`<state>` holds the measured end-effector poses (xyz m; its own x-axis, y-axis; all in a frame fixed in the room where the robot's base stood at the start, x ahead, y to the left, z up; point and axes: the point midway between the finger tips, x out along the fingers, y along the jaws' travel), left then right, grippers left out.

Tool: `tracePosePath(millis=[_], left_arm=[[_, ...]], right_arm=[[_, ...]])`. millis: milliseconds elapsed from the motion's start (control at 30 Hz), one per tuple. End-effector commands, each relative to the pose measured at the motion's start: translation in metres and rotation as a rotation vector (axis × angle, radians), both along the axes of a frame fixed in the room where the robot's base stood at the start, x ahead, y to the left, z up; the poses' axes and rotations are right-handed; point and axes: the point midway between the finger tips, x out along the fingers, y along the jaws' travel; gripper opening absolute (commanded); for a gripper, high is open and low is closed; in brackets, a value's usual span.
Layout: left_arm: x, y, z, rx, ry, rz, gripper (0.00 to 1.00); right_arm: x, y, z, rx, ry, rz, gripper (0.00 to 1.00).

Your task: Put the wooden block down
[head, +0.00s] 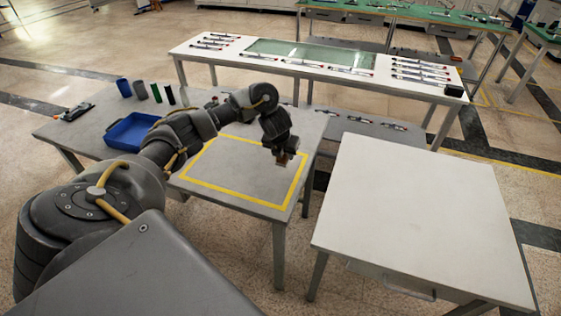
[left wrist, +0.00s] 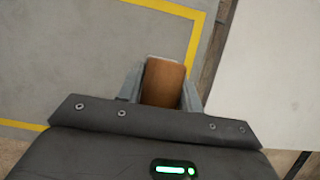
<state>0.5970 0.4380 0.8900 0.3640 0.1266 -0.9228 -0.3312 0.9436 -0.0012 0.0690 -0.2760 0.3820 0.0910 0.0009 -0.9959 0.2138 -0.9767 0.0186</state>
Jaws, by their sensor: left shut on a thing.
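A small brown wooden block (left wrist: 163,82) sits between the fingers of my left gripper (left wrist: 160,92) in the left wrist view. The gripper is shut on it. In the head view my left gripper (head: 284,158) points down with the block (head: 282,161) at its tips, over the right part of the grey table (head: 240,176), inside the yellow taped outline (head: 235,202). Whether the block touches the table I cannot tell. My right gripper is not in view.
A blue tray (head: 128,133) and several dark cups (head: 140,90) stand on the left of the grey table. A bare white table (head: 420,215) stands to the right across a narrow gap. A long table (head: 310,66) with pen-like items stands behind. The taped area looks clear.

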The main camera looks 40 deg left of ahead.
Motion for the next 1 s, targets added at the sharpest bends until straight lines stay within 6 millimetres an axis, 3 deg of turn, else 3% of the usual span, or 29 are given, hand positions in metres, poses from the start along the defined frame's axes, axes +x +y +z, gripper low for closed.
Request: tracePosePath(millis=[67,367,600,1000], left_arm=[[0.002,0.007,-0.014,-0.003,0.001,0.003,0.11],[0.005,0.015,-0.02,-0.001,0.0,-0.001,0.11],[0.006,0.017,-0.052,-0.003,0.001,-0.001,0.11],[0.006,0.019,-0.055,0.0,0.0,-0.001,0.11]], right_arm=[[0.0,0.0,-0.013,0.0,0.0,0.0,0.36],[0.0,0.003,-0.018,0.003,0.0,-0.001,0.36],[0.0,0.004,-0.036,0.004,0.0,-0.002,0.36],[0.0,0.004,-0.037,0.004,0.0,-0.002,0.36]])
